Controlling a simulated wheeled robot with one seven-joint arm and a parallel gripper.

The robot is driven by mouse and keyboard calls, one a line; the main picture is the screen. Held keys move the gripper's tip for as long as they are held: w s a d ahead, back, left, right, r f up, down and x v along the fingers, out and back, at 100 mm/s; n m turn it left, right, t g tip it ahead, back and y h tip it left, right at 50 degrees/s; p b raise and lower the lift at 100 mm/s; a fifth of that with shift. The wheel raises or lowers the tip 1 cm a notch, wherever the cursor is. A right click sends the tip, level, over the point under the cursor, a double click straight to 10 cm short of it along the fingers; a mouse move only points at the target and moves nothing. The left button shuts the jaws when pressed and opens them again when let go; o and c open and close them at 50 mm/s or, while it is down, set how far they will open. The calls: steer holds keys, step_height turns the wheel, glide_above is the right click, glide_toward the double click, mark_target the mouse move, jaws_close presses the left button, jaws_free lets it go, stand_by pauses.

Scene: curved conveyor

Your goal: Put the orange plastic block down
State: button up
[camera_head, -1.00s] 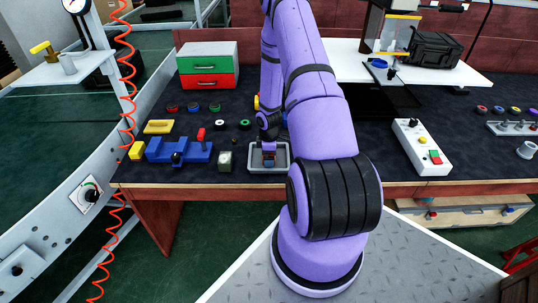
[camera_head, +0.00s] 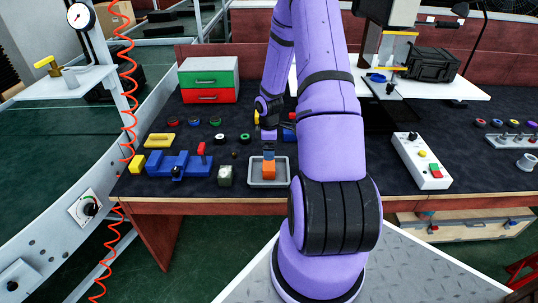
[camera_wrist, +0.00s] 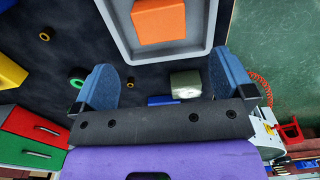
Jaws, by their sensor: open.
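The orange plastic block (camera_head: 268,170) rests in a shallow grey tray (camera_head: 254,184) near the front edge of the dark work table. In the wrist view the block (camera_wrist: 158,20) lies inside the tray, whose rim (camera_wrist: 215,20) surrounds it. My gripper (camera_head: 268,143) is just behind and above the block in the head view. In the wrist view my gripper (camera_wrist: 165,88) has its two blue fingers wide apart with nothing between them, clear of the block.
A blue fixture (camera_head: 180,165) and a small metal block (camera_head: 225,175) stand left of the tray. A green and red drawer box (camera_head: 209,80) is at the back left. A white control box (camera_head: 421,161) is at the right. The curved conveyor (camera_head: 40,210) runs along the left.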

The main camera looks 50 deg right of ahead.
steer(key=a+r+m+t+h, duration=0.1)
steer(key=a+r, duration=0.4)
steer(key=r, duration=0.4)
steer(key=a+r+m, duration=0.1)
steer(key=a+r, duration=0.3)
steer(key=r, duration=0.6)
steer(key=a+r+m+t+h, duration=0.1)
steer(key=a+r+m, duration=0.1)
steer(key=a+r, duration=0.5)
steer(key=s+a+r+m+t+y, duration=0.2)
steer(key=s+a+r+m+t, duration=0.1)
steer(key=s+a+r, duration=1.2)
steer(key=s+r+m, duration=0.1)
steer(key=s, duration=0.3)
steer(key=shift+r, duration=0.25)
